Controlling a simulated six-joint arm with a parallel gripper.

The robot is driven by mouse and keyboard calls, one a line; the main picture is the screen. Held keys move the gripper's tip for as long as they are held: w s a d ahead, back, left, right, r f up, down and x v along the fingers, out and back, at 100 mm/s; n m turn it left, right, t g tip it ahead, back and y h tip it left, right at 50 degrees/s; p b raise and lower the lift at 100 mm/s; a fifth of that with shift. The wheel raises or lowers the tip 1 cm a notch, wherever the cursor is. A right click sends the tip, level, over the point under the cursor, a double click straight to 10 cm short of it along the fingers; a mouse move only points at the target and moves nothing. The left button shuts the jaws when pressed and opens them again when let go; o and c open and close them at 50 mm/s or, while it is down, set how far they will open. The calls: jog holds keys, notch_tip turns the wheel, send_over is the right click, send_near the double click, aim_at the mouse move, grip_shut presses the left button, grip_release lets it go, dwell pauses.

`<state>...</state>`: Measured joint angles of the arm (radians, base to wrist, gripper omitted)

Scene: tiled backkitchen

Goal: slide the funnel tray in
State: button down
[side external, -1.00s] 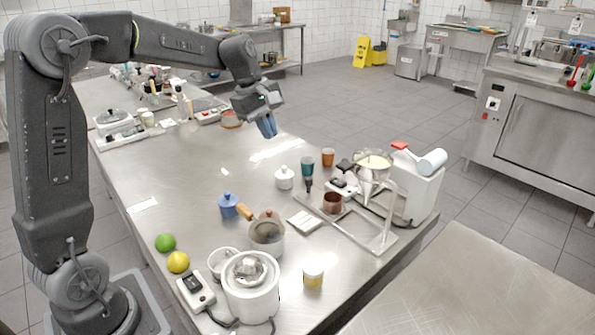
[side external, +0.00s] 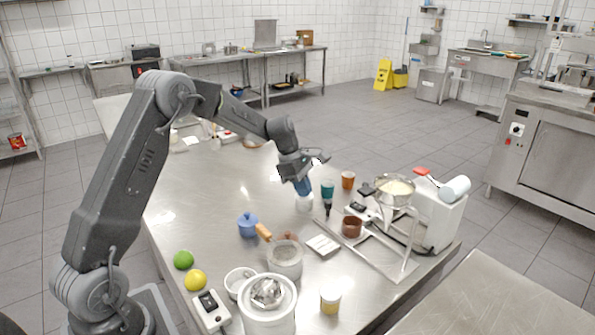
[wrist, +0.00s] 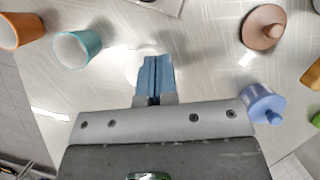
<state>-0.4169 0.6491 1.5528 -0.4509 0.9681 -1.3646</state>
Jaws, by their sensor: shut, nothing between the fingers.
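A wide metal funnel (side external: 396,186) with pale contents sits high on a metal frame (side external: 407,262) at the right end of the steel table, in front of a white machine body (side external: 440,215). I cannot tell which part of this assembly is the tray or how far in it sits. My gripper (side external: 303,190) is shut and empty, its blue fingers pointing down over the small white lidded pot (side external: 304,204), left of the funnel. In the wrist view the shut fingers (wrist: 156,60) partly hide a pale shape beneath; contact cannot be told. The funnel is outside the wrist view.
A teal cup (side external: 327,190) and an orange cup (side external: 348,180) stand between my gripper and the funnel.

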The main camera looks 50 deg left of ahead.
jog(key=shift+w+d+f, duration=0.1)
jog(key=shift+w+d, duration=0.2)
jog(key=shift+d, duration=0.3)
jog(key=shift+w+d, duration=0.35)
jog(key=shift+d, duration=0.3)
jog(key=shift+w+d+f, duration=0.1)
jog(key=shift+w+d, duration=0.2)
jog(key=shift+d, duration=0.3)
jog(key=shift+d, duration=0.1)
